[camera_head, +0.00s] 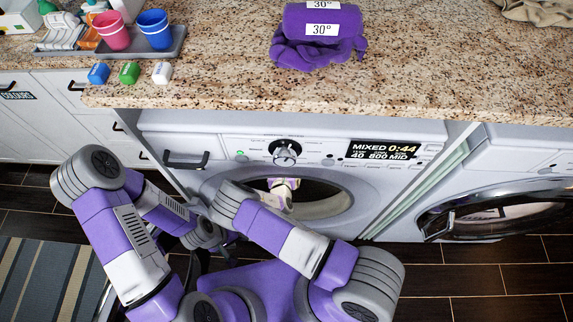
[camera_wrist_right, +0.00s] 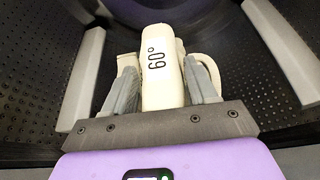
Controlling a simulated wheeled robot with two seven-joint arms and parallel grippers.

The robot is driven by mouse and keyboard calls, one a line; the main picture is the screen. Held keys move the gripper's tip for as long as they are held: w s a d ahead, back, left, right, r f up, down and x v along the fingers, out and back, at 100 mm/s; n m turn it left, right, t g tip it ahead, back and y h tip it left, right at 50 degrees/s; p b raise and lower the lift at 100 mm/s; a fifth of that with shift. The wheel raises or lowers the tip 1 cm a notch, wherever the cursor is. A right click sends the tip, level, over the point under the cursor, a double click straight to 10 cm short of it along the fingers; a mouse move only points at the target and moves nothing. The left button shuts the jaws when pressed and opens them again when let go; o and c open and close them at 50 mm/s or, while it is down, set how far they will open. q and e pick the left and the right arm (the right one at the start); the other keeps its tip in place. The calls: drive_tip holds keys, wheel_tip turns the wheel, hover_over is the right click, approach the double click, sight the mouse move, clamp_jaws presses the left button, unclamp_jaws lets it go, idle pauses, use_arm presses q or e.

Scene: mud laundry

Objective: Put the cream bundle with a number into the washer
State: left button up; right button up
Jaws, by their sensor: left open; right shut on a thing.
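The cream bundle (camera_wrist_right: 163,75) shows in the right wrist view, marked "60°". It sits between the two grey fingers of my right gripper (camera_wrist_right: 166,88), which is shut on it. Around it is the dark, perforated drum of the washer, with pale ribs on both sides. In the head view my right arm reaches into the round opening of the white washer (camera_head: 222,147), and a bit of cream (camera_head: 282,197) shows inside. My left gripper (camera_head: 204,236) is low in front of the washer, left of the opening, open; its fingertips are hard to make out.
Purple bundles (camera_head: 318,50) marked "30°" lie on the granite counter (camera_head: 225,80). A grey tray (camera_head: 178,45) holds a pink cup (camera_head: 111,31) and a blue cup (camera_head: 155,30). Small blue, green and white containers stand before it. A second machine's round door (camera_head: 500,212) is at right.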

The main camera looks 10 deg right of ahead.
wheel_tip(320, 180, down, 10)
drive_tip(key=b, duration=0.3)
drive_tip(key=shift+b, duration=0.4)
drive_tip(key=shift+f, duration=0.55)
drive_tip(key=o, duration=1.5)
